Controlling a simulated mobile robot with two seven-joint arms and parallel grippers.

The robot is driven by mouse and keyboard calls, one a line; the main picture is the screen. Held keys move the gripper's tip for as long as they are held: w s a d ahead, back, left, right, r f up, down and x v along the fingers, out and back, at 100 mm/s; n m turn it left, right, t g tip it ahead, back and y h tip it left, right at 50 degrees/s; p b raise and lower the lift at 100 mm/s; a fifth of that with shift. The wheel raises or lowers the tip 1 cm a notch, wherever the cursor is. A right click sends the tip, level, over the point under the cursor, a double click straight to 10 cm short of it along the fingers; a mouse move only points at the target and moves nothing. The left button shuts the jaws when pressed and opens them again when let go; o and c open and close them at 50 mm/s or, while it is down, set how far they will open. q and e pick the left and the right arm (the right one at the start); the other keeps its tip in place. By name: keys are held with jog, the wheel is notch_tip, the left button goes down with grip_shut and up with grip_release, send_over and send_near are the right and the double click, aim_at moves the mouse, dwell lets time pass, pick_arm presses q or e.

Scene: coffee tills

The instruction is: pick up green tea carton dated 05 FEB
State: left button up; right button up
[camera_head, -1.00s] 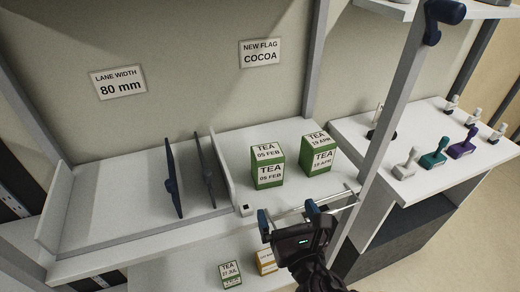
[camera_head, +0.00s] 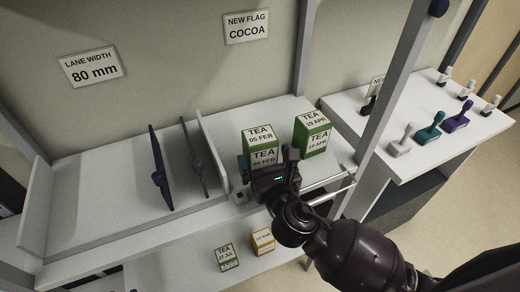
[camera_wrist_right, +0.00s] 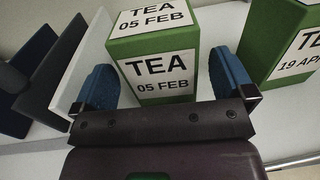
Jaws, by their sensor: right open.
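The green tea carton dated 05 FEB (camera_head: 261,143) stands upright on the white shelf, left of the carton dated 19 APR. In the right wrist view the 05 FEB carton (camera_wrist_right: 156,62) stands between the two blue fingertips, its front label facing me. My right gripper (camera_head: 267,167) is open at the front of this carton and hides its lower part in the head view. In the right wrist view the right gripper (camera_wrist_right: 163,82) shows a gap between its left finger and the carton. My left gripper is not in view.
The green tea carton dated 19 APR (camera_head: 312,133) stands close on the right. A white divider (camera_head: 213,153) and dark upright paddles (camera_head: 160,170) are on the left. Below are a 27 JUL tea carton (camera_head: 226,257) and a yellow carton (camera_head: 262,241). Stamps stand on the right counter (camera_head: 372,143).

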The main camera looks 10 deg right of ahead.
jog(key=w, duration=0.4)
jog(key=shift+w+a, duration=0.1)
jog(key=shift+a, duration=0.1)
jog(key=c, duration=1)
